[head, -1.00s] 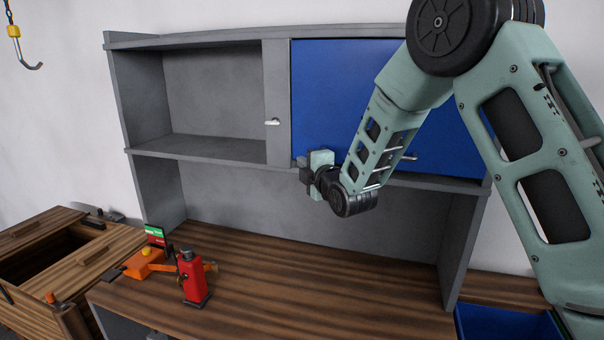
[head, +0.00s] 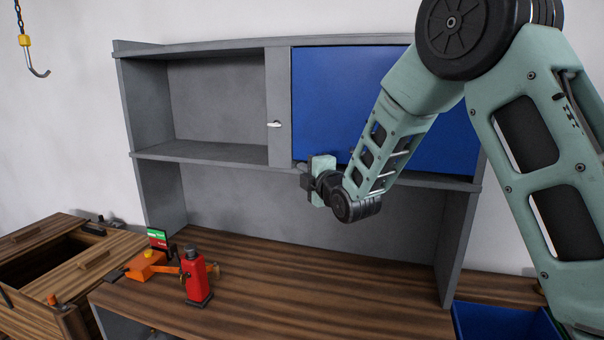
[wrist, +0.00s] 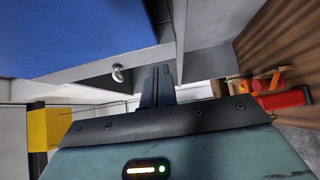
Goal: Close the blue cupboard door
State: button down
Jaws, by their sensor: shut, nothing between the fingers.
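The blue cupboard door (head: 335,95) covers the right part of the grey upper cupboard (head: 190,42). My arm hides part of its front, and its handle is not visible in the head view. In the wrist view the blue door (wrist: 75,35) fills the upper left. A grey panel (head: 279,85) with a small pale handle (head: 274,124) stands at the door's left edge. My gripper (head: 306,183) is shut and empty, by the cupboard's bottom shelf edge near the door's lower left corner. In the wrist view its fingers (wrist: 158,85) are together. Contact with the door cannot be told.
The left compartment (head: 215,100) is open and empty. Below, the wooden worktop (head: 310,295) holds a red device (head: 197,278) and an orange one (head: 148,265). A blue bin (head: 500,320) is at lower right. A hook (head: 38,70) hangs at upper left.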

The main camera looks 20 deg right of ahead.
jog(key=s+b, duration=0.3)
jog(key=s, duration=0.5)
jog(key=s+a+f+m+g+y+b, duration=0.1)
jog(key=s+a+f+m+g, duration=0.2)
jog(key=s+a+f+g, duration=0.4)
jog(key=s+a+f+m+g+y+b, duration=0.1)
jog(key=s+a+f+m+g, duration=0.3)
jog(key=s, duration=0.6)
jog(key=s+f+m+g+h, duration=0.1)
jog(key=s+f+m+g, duration=0.1)
jog(key=s, duration=0.8)
jog(key=s+f+m+g+h, duration=0.2)
jog(key=s+f+g, duration=0.1)
jog(key=s, duration=0.7)
jog(key=shift+s+m+g+h, duration=0.3)
jog(key=shift+m+g, duration=0.1)
jog(key=shift+g, duration=0.5)
